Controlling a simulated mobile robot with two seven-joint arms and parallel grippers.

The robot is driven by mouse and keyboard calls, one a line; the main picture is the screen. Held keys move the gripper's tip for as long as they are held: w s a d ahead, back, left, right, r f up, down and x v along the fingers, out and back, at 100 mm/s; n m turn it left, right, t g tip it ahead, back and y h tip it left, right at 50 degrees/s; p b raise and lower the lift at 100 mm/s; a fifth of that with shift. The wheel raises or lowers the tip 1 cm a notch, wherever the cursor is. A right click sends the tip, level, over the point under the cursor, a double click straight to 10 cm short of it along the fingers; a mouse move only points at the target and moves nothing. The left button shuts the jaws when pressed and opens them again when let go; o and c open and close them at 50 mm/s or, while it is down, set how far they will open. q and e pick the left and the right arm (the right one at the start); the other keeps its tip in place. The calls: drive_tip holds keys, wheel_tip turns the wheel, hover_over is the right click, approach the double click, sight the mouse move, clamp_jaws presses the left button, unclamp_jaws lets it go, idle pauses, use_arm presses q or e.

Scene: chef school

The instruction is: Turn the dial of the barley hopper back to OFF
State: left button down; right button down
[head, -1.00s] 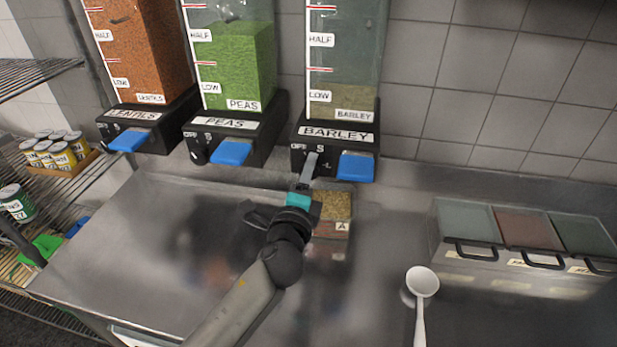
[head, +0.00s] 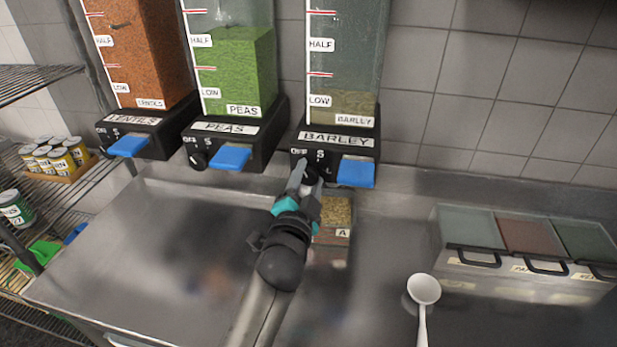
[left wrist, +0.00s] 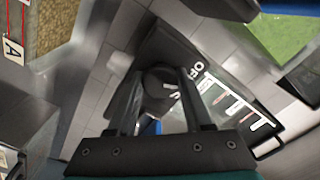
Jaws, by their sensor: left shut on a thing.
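The barley hopper (head: 341,92) is a clear bin with a low layer of grain, above a black base labelled BARLEY. Its black dial (head: 310,174) is on the base's front, below the OFF and S marks, left of a blue lever (head: 356,173). My left gripper (head: 305,178) has its fingers on either side of the dial, shut on it. In the left wrist view the round dial (left wrist: 160,80) lies between the fingertips, with the OFF mark just right of it. The fingers partly hide the dial, so I cannot tell its setting. My right gripper is not in view.
A container marked A (head: 336,212) with grain stands below the barley hopper. The peas hopper (head: 236,75) and lentils hopper (head: 150,55) stand to the left. A white ladle (head: 423,290) and lidded bins (head: 520,265) are on the right. The counter's left part is clear.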

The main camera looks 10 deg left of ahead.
use_arm(q)
drive_tip(key=shift+n, duration=0.6)
drive_tip(key=shift+c, duration=1.5)
unclamp_jaws()
drive_tip(key=s, duration=1.5)
drive_tip(key=shift+s+b, duration=0.15)
drive_tip(key=shift+b, duration=0.25)
